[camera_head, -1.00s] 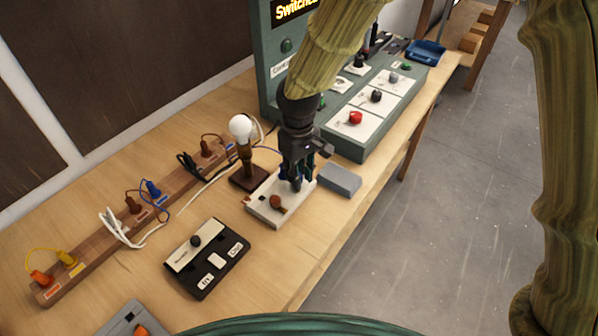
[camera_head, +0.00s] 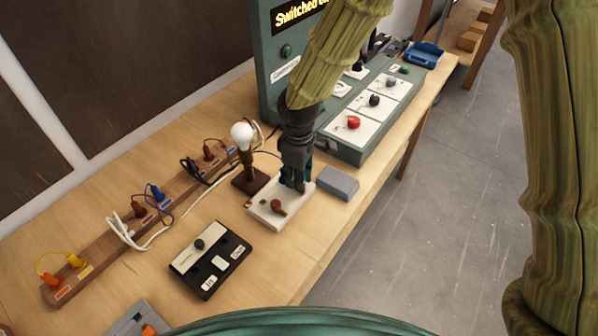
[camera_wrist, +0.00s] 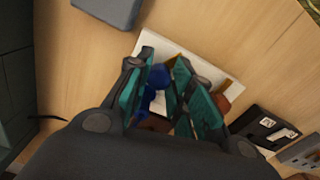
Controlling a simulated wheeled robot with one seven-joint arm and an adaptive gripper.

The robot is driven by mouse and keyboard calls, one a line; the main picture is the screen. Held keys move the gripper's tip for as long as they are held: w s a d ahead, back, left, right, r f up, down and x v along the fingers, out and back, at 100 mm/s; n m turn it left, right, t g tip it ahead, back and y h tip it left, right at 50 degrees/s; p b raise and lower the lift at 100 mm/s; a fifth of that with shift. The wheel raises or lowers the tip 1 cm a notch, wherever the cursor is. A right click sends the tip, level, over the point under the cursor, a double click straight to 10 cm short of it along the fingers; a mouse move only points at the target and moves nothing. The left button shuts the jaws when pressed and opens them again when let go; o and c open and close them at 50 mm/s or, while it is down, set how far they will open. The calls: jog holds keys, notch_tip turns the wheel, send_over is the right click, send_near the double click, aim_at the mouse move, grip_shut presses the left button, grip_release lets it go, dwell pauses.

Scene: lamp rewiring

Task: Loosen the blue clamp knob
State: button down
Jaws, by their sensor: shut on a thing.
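The blue clamp knob (camera_wrist: 160,77) sits on a small white block (camera_head: 268,213) at the middle of the bench. My gripper (camera_head: 296,183) points down over the far right part of this block. In the wrist view my gripper (camera_wrist: 162,92) has its teal finger pads on both sides of the blue knob, shut on it. In the head view the fingers hide most of the knob. A brown-orange knob (camera_head: 278,206) on the same block stands nearer and is free of the fingers.
A bulb lamp (camera_head: 242,135) stands just left of the block. A grey block (camera_head: 338,184) lies close on the right. A black box (camera_head: 211,258) and a wooden strip with coloured plugs (camera_head: 110,240) lie left. A green panel (camera_head: 345,150) stands behind.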

jog(key=n+p, duration=0.2)
jog(key=n, duration=0.3)
jog(key=shift+p, duration=0.4)
jog(key=shift+f+n, duration=0.1)
jog(key=shift+n, duration=0.3)
jog(key=c, duration=1.3)
grip_release()
jog(key=shift+a, duration=0.1)
jog(key=shift+o, duration=0.2)
jog(key=shift+w+r, duration=0.1)
jog(key=shift+r, duration=0.6)
notch_tip(320, 180, up, 11)
jog(key=shift+f, duration=0.15)
